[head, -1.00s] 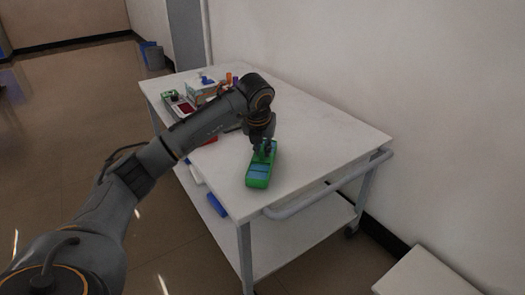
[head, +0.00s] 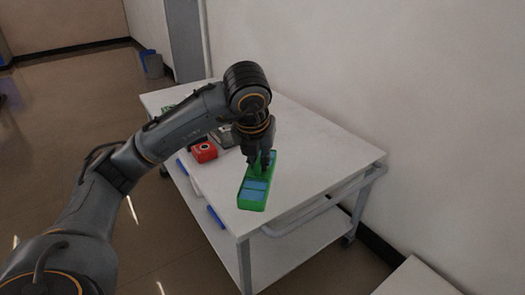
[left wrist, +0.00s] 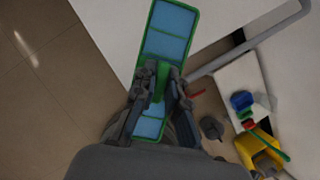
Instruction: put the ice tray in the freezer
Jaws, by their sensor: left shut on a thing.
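The ice tray is a long green tray with light-blue compartments (head: 255,187). My left gripper (head: 261,160) is shut on its middle from above, and the tray tilts with its near end lower in the head view. In the left wrist view the tray (left wrist: 168,45) runs lengthwise between the fingers of my left gripper (left wrist: 160,85), with floor and the table edge behind it. It appears lifted off the white table. I see no freezer that I can make out. My right gripper is not in view.
The white table (head: 325,150) has a side handle rail and a lower shelf. A red object (head: 204,152) and other items sit behind my arm. A white surface (head: 420,278) shows at the bottom right. The left wrist view shows a yellow object (left wrist: 260,150) and a blue one (left wrist: 241,101).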

